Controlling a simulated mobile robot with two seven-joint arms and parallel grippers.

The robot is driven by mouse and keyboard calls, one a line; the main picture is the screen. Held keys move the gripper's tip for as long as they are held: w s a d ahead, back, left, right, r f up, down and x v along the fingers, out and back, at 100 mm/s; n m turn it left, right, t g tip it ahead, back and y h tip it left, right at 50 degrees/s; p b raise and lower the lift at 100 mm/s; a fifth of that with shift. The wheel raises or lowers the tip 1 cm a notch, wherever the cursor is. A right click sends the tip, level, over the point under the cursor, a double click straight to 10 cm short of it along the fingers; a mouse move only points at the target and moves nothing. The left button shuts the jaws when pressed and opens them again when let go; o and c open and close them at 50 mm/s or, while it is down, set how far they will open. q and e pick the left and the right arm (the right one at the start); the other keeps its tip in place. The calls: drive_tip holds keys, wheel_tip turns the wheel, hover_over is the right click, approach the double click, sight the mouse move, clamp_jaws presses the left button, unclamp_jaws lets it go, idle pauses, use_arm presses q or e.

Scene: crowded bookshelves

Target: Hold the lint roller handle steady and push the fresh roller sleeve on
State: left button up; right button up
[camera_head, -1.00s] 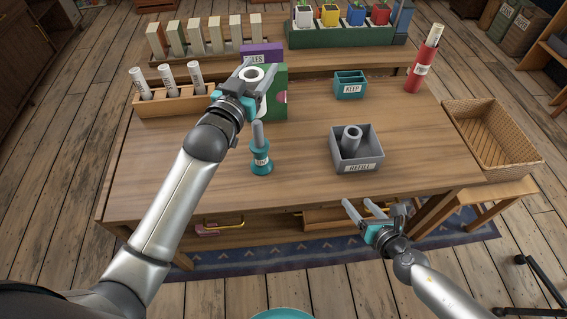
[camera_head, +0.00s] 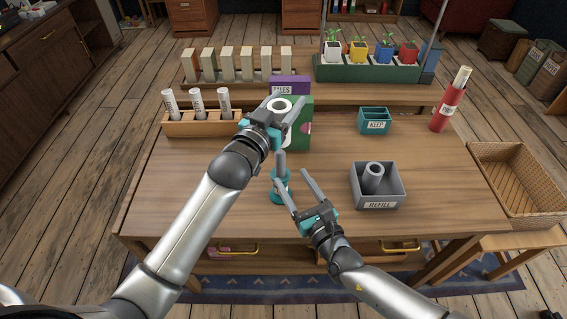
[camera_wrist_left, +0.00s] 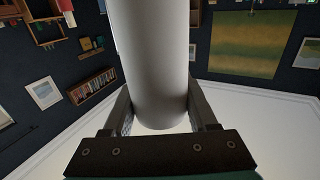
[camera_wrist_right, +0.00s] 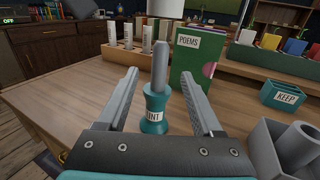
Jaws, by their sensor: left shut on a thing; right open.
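The lint roller handle (camera_head: 281,187) stands upright on the table, teal with a grey spindle on top. It also shows in the right wrist view (camera_wrist_right: 155,108), between the fingers and beyond their tips or near them. My left gripper (camera_head: 271,107) is shut on a white roller sleeve (camera_head: 280,105), held above and behind the handle in the head view. The sleeve fills the middle of the left wrist view (camera_wrist_left: 155,65). My right gripper (camera_head: 297,190) is open, its fingers pointing at the handle, one on either side; I cannot tell whether they touch it.
A grey REFILL box (camera_head: 379,203) with another sleeve (camera_head: 373,176) stands right of the handle. A green POEMS book (camera_wrist_right: 193,72) stands behind. A teal KEEP box (camera_head: 375,121), a rack of rolled papers (camera_head: 200,127) and a red tube (camera_head: 446,110) stand farther back. The right front tabletop is clear.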

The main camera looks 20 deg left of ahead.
sight(283, 163)
drive_tip(key=shift+x, duration=3.95)
drive_tip(key=shift+c, duration=0.4)
clamp_jaws()
drive_tip(key=shift+o, duration=0.4)
unclamp_jaws()
drive_tip(key=v, duration=1.2)
